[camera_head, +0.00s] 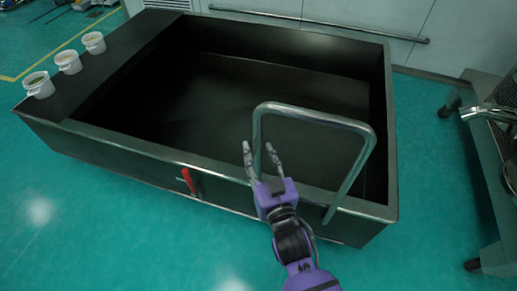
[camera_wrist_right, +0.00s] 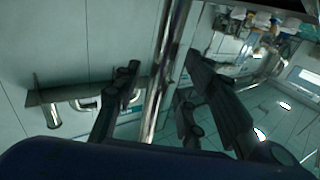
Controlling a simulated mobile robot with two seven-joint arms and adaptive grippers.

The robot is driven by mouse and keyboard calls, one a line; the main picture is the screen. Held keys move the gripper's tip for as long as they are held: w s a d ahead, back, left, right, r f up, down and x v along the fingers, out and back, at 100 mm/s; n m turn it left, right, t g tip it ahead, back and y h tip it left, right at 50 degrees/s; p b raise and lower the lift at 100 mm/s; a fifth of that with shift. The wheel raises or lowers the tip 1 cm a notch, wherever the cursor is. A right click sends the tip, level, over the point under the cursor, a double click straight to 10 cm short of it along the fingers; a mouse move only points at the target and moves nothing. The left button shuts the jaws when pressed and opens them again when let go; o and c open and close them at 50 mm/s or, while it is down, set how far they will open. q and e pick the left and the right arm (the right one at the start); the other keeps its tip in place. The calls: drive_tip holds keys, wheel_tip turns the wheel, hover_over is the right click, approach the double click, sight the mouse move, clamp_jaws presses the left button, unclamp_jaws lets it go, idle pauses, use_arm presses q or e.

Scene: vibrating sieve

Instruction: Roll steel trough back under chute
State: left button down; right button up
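The steel trough (camera_head: 110,143) is a large, dark, open rectangular box on the green floor, and its inside looks empty. A bent steel tube handle (camera_head: 318,117) stands up from its near side. My right gripper (camera_head: 258,147) is at the handle's left post with its fingers spread. In the right wrist view, a shiny bar (camera_wrist_right: 162,85), which looks like that post, runs between the open fingers (camera_wrist_right: 163,62). A gap shows between the bar and the fingers. My left gripper is in neither view. The chute is not clearly seen.
Three white buckets (camera_head: 68,62) stand on the trough's left ledge. A red lever (camera_head: 188,181) sticks out from its near wall. A wheeled grey stand (camera_head: 492,165) with metal parts is at the right. A railed wall (camera_head: 395,38) lies behind. Floor at front left is clear.

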drive_tip(key=shift+x, duration=1.15)
drive_tip(key=shift+c, duration=0.2)
clamp_jaws()
